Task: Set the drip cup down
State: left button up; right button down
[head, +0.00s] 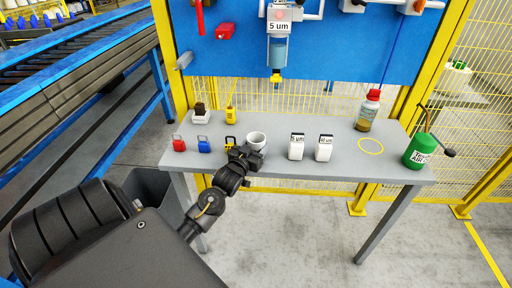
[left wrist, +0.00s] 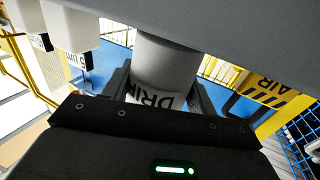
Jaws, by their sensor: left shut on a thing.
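The drip cup (head: 257,138) is a white cup at the middle of the grey table (head: 335,172), near its front edge. My left gripper (head: 247,153) reaches it from the front and is shut on it. In the left wrist view the drip cup (left wrist: 165,72) sits between the two fingers, with part of its "DRIP" lettering showing. It looks upright and at table height; I cannot tell whether its base touches the table. My right gripper is not in view.
Two white cartridges (head: 296,147) stand right of the cup. Red (head: 179,144) and blue (head: 204,146) padlocks and a yellow-black tag (head: 230,142) are left.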

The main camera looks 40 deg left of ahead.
pick_arm(q)
jog(key=shift+f, duration=0.45)
jog(key=shift+f, duration=0.2)
jog(key=o, duration=1)
jog(key=shift+r, duration=0.25)
jog(key=shift+s+d+f, duration=0.1)
jog(key=shift+s+f, duration=0.05)
jog(key=shift+s, duration=0.2)
jog(key=b+v, duration=0.1)
jog(key=v, duration=1)
jog(key=shift+s, duration=0.2)
